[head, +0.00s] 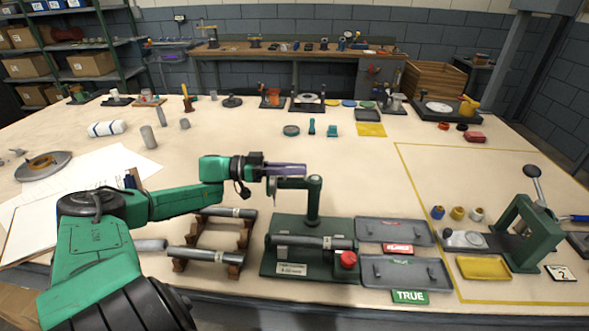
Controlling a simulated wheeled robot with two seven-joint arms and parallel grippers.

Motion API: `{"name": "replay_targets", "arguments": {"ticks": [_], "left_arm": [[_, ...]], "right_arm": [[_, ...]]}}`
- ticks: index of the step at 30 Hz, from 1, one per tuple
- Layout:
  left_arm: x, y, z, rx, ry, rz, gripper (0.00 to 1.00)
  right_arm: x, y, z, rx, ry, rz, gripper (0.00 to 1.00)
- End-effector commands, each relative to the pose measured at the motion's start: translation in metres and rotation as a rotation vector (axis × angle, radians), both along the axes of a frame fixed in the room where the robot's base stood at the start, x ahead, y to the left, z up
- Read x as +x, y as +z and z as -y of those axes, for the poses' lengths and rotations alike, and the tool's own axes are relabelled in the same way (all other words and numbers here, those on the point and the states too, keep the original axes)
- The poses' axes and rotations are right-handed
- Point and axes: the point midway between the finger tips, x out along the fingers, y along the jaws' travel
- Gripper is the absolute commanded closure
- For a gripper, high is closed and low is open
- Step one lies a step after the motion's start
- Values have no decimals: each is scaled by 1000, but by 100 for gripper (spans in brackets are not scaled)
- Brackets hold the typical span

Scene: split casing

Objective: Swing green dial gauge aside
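A green bench fixture (268,262) stands near the front edge, with a green post (313,205) and a short arm reaching left from its top. The green dial gauge seems to hang at the left end of the short arm (290,184), mostly hidden by my gripper. My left gripper (288,170) is at the top of the post, just above and behind the arm. Its purple-grey fingers overlap in this view, so contact and opening are unclear. My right gripper is out of view.
A green press (530,226) stands further right. The table behind the post is fairly clear.

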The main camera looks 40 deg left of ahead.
Motion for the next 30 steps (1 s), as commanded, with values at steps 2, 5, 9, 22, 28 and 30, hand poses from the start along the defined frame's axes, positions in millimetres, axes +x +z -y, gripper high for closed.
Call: {"name": "replay_targets", "arguments": {"ticks": [2, 5, 9, 22, 28, 30], "left_arm": [[0, -1, 0, -1, -1, -1, 58], [0, 0, 0, -1, 0, 1, 58], [0, 1, 0, -1, 0, 2, 58], [-31, 3, -39, 0, 4, -3, 58], [-58, 2, -70, 0, 3, 0, 58], [-67, -1, -81, 1, 4, 0, 58]], "right_arm": [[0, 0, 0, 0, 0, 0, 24], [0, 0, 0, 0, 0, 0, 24], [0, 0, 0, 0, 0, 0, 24], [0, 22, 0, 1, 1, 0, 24], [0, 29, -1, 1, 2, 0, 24], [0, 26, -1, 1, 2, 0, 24]]}}
